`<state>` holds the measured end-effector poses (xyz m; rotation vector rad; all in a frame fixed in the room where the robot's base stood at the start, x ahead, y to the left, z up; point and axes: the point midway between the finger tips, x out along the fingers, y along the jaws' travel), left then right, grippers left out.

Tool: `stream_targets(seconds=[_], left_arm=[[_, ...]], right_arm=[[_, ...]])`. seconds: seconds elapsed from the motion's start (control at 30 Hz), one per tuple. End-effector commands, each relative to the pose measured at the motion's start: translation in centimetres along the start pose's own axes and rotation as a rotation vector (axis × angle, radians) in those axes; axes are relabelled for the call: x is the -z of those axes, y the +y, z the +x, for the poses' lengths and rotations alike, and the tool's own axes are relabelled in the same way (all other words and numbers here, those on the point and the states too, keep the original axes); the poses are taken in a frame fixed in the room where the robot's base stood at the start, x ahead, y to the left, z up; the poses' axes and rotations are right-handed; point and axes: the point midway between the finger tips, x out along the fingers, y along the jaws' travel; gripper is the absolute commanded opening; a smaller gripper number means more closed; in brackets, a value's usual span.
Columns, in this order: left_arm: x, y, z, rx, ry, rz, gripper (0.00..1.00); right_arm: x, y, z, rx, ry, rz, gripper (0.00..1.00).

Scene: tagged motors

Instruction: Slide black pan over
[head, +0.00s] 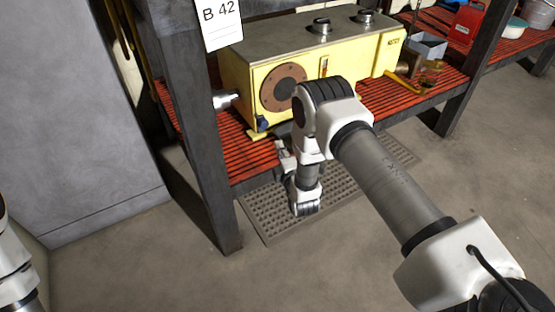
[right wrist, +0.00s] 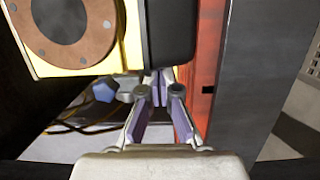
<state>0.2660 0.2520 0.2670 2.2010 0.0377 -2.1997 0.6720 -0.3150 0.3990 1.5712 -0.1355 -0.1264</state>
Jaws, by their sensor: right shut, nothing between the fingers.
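No black pan shows clearly in either view. A yellow machine (head: 245,80) with a grey top and a round brown flange (head: 283,88) stands on the red slatted shelf (head: 240,160). In the right wrist view a dark rounded part (right wrist: 172,35) sits beside the yellow body; I cannot tell whether it is the pan. My right gripper (right wrist: 158,78) is shut and empty, its purple-padded fingertips meeting just below that dark part; I cannot tell if they touch it. In the head view my right arm hides much of the shelf front. My left gripper is out of view.
A dark shelf post with a white "B 42" tag (head: 218,22) stands left of the machine. A perforated grey mat (head: 262,215) lies on the floor below the shelf. A grey cabinet (head: 70,110) is at left. A red container (head: 467,22) stands at far right. The front floor is clear.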

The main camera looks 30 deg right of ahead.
Motion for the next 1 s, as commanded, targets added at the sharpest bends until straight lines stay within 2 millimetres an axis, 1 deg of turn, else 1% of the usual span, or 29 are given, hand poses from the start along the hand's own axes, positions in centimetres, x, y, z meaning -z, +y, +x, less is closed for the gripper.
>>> stream_targets(seconds=[0.03, 0.17, 0.3, 0.37, 0.5, 0.6, 0.7, 0.8, 1.0], left_arm=[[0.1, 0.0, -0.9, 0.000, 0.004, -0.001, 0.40], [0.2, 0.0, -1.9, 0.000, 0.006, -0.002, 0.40], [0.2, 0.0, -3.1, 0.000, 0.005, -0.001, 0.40], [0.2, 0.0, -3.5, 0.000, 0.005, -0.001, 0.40], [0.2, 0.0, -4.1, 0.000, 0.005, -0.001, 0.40], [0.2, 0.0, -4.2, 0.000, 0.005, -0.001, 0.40], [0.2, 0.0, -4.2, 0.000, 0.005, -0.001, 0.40], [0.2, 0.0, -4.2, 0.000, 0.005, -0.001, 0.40], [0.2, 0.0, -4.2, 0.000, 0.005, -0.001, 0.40]], right_arm=[[-1.4, 0.4, 0.3, 0.001, -0.006, 0.000, 0.00], [-4.8, 0.5, 1.0, 0.001, -0.007, 0.000, 0.00], [-8.7, 0.5, 1.9, 0.000, -0.007, -0.001, 0.00], [-10.5, 0.5, 2.4, -0.001, -0.006, -0.001, 0.00], [-14.5, 0.3, 3.4, -0.002, -0.006, -0.002, 0.00], [-16.9, 0.2, 4.0, 0.000, -0.003, -0.002, 0.00], [-18.4, 0.1, 4.4, -0.001, -0.001, -0.001, 0.00], [-19.1, 0.1, 4.6, 0.001, -0.001, -0.002, 0.00], [-19.1, 0.1, 4.6, 0.001, 0.000, -0.001, 0.00]])
